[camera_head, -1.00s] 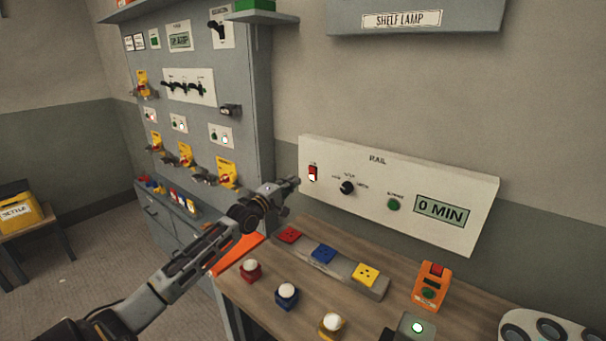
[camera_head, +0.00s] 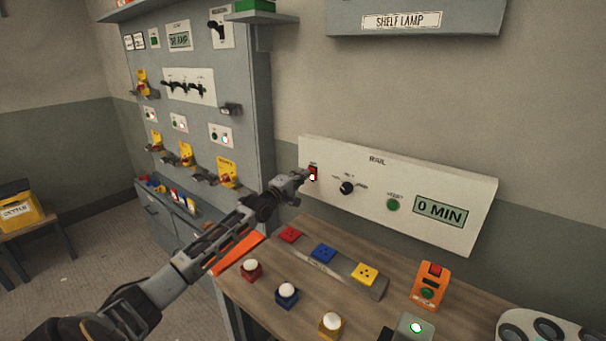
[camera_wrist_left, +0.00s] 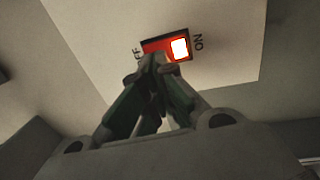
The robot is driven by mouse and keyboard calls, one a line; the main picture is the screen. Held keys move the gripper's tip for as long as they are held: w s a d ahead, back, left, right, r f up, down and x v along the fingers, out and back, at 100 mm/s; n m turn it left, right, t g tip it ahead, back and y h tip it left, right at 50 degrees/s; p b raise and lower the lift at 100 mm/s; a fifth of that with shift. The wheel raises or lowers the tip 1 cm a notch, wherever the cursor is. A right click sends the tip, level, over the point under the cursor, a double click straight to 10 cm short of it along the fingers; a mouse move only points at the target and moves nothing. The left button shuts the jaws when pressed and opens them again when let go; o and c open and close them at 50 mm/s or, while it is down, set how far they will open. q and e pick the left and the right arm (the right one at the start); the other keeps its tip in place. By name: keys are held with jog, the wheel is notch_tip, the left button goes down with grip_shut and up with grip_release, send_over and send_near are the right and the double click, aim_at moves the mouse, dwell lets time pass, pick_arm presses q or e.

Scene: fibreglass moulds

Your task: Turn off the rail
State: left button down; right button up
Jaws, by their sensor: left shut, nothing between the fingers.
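The rail panel (camera_head: 420,185) is a white board on the wall, marked RAIL. At its left end is a red rocker switch (camera_head: 313,173) with a lit white part. In the left wrist view the switch (camera_wrist_left: 180,48) sits between ON and a partly hidden OFF mark, and its lit part is on the ON side. My left gripper (camera_head: 303,177) is shut and empty, its tips close to the switch. In the left wrist view the fingertips (camera_wrist_left: 158,60) overlap the switch's lower edge; I cannot tell whether they touch it. My right gripper is not in view.
The panel also has a black knob (camera_head: 347,188), a green button (camera_head: 393,205) and a 0 MIN display (camera_head: 440,209). Below, the bench holds red, blue and yellow sockets, round-topped buttons and an orange box (camera_head: 429,287). A grey control board (camera_head: 200,110) stands at left.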

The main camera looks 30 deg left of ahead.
pick_arm(q)
jog(key=shift+w, duration=0.45)
jog(key=shift+w+r, duration=0.1)
jog(key=shift+w, duration=0.05)
jog(key=shift+w+r, duration=0.1)
jog(key=shift+w, duration=0.05)
dwell(0.3)
jog(key=shift+d, duration=0.1)
